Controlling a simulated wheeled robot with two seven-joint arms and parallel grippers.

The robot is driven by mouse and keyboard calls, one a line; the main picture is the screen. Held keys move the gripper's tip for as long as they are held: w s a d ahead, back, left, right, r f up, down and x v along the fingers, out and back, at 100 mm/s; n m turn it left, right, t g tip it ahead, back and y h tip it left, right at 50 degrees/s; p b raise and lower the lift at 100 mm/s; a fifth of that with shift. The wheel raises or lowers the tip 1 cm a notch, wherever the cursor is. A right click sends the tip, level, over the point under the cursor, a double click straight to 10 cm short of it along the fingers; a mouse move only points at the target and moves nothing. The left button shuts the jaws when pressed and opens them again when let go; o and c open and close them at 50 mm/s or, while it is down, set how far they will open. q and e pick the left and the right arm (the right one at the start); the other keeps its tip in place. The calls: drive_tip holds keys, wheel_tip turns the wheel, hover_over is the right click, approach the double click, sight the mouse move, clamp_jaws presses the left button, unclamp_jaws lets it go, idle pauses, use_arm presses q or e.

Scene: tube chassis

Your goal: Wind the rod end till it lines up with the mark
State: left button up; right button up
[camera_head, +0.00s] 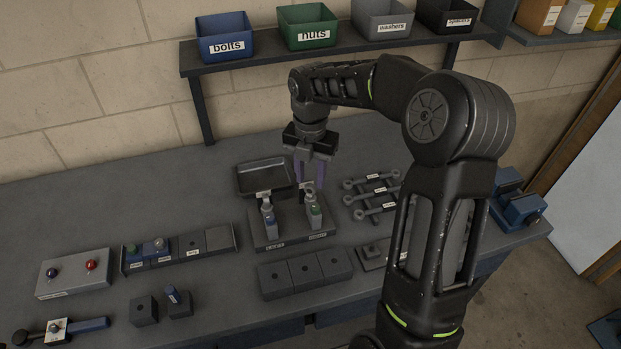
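My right gripper (309,174) hangs fingers-down above the back of the bench. Its two fingers are apart, with nothing visible between them. A bar with a dark round end and blue handle (90,324) lies front left through a pale block. I cannot tell which is the task's rod end, and no mark can be made out. My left gripper is out of view.
A dark empty tray (263,178) lies behind the fixture. Grey blocks (305,272) stand in front, and a labelled rack (178,250) and button box (73,273) stand left. A blue vise (517,207) is at right. A shelf with bins (224,38) overhangs the back.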

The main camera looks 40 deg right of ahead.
drive_tip(key=m, duration=0.6)
drive_tip(key=shift+m, duration=0.9)
drive_tip(key=m, duration=0.3)
drive_tip(key=shift+m+b, duration=0.3)
drive_tip(key=shift+b, duration=0.1)
drive_tip(key=m, duration=0.3)
drive_tip(key=shift+m, duration=0.6)
